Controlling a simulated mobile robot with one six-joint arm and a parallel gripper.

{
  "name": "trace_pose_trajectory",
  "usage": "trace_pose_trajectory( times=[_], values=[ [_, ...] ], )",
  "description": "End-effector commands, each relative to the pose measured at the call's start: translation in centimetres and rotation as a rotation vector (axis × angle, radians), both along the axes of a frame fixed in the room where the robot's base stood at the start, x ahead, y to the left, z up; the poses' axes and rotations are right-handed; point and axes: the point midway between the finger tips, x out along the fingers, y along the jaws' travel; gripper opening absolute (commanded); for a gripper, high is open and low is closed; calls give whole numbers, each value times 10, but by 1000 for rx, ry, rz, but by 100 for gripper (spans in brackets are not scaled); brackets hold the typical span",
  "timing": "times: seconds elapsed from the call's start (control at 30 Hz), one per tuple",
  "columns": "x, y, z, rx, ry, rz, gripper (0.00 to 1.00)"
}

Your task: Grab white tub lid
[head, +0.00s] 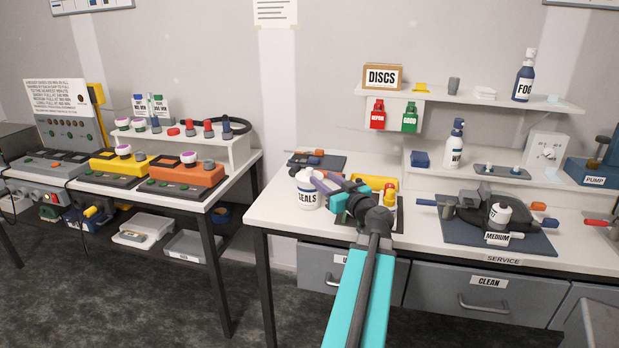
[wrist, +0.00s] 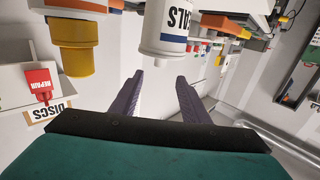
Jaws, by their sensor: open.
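The white tub (head: 308,195) labelled SEALS stands upright near the left end of the service bench. Its white lid (head: 304,174) is on top, partly hidden by my gripper in the head view. In the wrist view, which is upside down, the tub (wrist: 170,22) is at the top centre and its lid (wrist: 161,46) faces my fingers. My gripper (head: 320,180) has purple fingers, open and empty, close to the lid. In the wrist view the fingertips (wrist: 160,76) are spread apart just short of the lid, with nothing between them.
A yellow part (head: 375,182) lies right of my gripper; a dark tray (head: 325,164) lies behind the tub. A shelf (head: 440,95) with the DISCS box (head: 382,77) hangs above. A blue mat (head: 460,232) with a black fixture is at right. A gap separates the left bench (head: 200,198).

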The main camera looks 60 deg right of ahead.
Motion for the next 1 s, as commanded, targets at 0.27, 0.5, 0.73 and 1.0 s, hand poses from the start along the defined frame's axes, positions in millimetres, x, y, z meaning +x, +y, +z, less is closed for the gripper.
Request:
trace_pose_trajectory(
  times=[0.27, 0.5, 0.73, 1.0],
  values=[
    [11, -8, 1, 0, 0, 0, 42],
    [36, -22, 2, 2, -1, -1, 42],
    [59, -34, 2, 0, 0, -2, 42],
    [74, -41, 0, 0, 0, -3, 42]
  ],
)
